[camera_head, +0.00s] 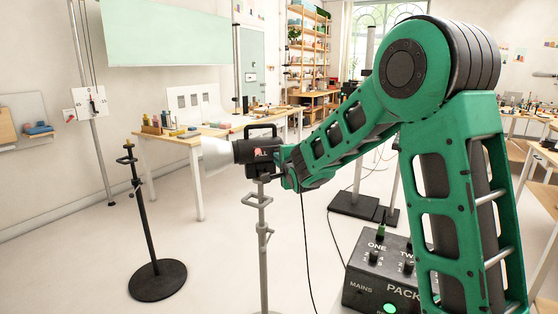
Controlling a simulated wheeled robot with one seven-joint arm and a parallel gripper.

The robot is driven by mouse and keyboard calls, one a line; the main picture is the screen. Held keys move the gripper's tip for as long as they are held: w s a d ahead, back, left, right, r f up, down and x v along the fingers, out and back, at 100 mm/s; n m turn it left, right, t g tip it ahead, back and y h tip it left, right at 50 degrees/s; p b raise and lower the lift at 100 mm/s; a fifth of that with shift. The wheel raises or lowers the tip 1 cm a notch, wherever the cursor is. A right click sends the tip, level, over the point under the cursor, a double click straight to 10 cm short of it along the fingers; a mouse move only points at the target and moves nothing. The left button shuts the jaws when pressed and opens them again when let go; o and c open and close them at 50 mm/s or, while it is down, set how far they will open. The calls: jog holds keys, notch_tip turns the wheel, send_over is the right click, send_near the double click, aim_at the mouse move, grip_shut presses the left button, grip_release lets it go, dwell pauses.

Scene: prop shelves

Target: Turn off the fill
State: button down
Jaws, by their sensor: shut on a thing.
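A black lamp head (256,150) with a handle on top stands on a grey stand (263,245) left of centre. Its pale front (215,154) faces left and looks bright. No label naming it the fill is readable. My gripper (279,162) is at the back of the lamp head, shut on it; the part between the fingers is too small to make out. A black power pack (358,281) at the lower right reads ONE, TWO, MAINS and PACK. It has knobs (374,256) and a lit green button (389,308). My arm hides its right part.
An empty black stand (148,225) with a round base is at the left. A cable (309,240) hangs from the lamp area towards the floor. The floor between the stands is clear.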

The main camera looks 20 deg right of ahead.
jog(key=shift+s+a+f, duration=0.1)
jog(key=shift+a+f, duration=0.1)
jog(key=shift+f, duration=0.25)
jog(key=s+f, duration=0.1)
jog(key=s, duration=1.2)
jog(key=shift+s+d+f, duration=0.2)
jog(key=shift+s+f, duration=0.1)
